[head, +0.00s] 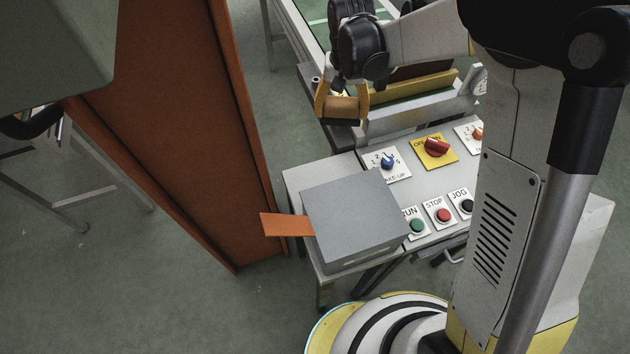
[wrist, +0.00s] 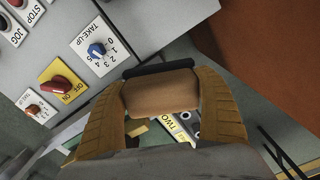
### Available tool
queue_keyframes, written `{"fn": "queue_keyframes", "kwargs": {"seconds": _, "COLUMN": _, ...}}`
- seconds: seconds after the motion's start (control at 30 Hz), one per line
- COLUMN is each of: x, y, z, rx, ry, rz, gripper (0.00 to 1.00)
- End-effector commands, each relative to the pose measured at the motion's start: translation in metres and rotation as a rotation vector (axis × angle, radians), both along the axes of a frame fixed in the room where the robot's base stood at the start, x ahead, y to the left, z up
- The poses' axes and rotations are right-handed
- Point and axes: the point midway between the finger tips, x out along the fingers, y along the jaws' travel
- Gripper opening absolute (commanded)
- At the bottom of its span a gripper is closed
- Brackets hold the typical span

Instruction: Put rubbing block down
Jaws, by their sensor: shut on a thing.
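The rubbing block (head: 341,107) has a tan, rounded upper part and a thin dark underside. My gripper (head: 343,102) has tan fingers and is shut on the block, one finger at each side. In the head view it holds the block in the air near the far left edge of the control panel (head: 402,190). The wrist view shows the block (wrist: 162,94) between the two ribbed fingers, its dark strip along the upper edge. I cannot tell how high the block is above the surfaces below it.
A grey box (head: 355,213) with an orange strip (head: 287,224) sits at the panel's near left corner. The panel carries a blue take-up knob (head: 388,161), a red off/on knob (head: 436,147) and several buttons. A tall rust-brown panel (head: 180,110) stands to the left. Open floor shows lower left.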

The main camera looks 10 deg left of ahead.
Motion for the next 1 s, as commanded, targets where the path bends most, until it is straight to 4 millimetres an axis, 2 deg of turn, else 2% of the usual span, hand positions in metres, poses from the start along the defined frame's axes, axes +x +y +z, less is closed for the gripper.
{"fn": "queue_keyframes", "kwargs": {"seconds": 0.03, "x": 0.001, "y": 0.019, "z": -0.007, "rx": 0.0, "ry": 0.0, "rz": 0.009, "gripper": 0.4}}
{"fn": "queue_keyframes", "kwargs": {"seconds": 0.1, "x": 0.002, "y": 0.037, "z": -0.014, "rx": 0.0, "ry": 0.0, "rz": 0.012, "gripper": 0.4}}
{"fn": "queue_keyframes", "kwargs": {"seconds": 0.2, "x": 0.002, "y": 0.053, "z": -0.02, "rx": 0.0, "ry": 0.0, "rz": 0.013, "gripper": 0.4}}
{"fn": "queue_keyframes", "kwargs": {"seconds": 0.3, "x": -0.002, "y": 0.059, "z": -0.026, "rx": 0.0, "ry": 0.0, "rz": 0.012, "gripper": 0.4}}
{"fn": "queue_keyframes", "kwargs": {"seconds": 0.37, "x": -0.01, "y": 0.058, "z": -0.032, "rx": 0.0, "ry": 0.0, "rz": 0.012, "gripper": 0.4}}
{"fn": "queue_keyframes", "kwargs": {"seconds": 0.73, "x": -0.092, "y": 0.034, "z": -0.083, "rx": 0.0, "ry": 0.0, "rz": 0.012, "gripper": 0.4}}
{"fn": "queue_keyframes", "kwargs": {"seconds": 0.87, "x": -0.107, "y": 0.03, "z": -0.091, "rx": 0.0, "ry": 0.0, "rz": 0.013, "gripper": 0.4}}
{"fn": "queue_keyframes", "kwargs": {"seconds": 1.0, "x": -0.111, "y": 0.029, "z": -0.097, "rx": 0.0, "ry": 0.0, "rz": 0.012, "gripper": 0.4}}
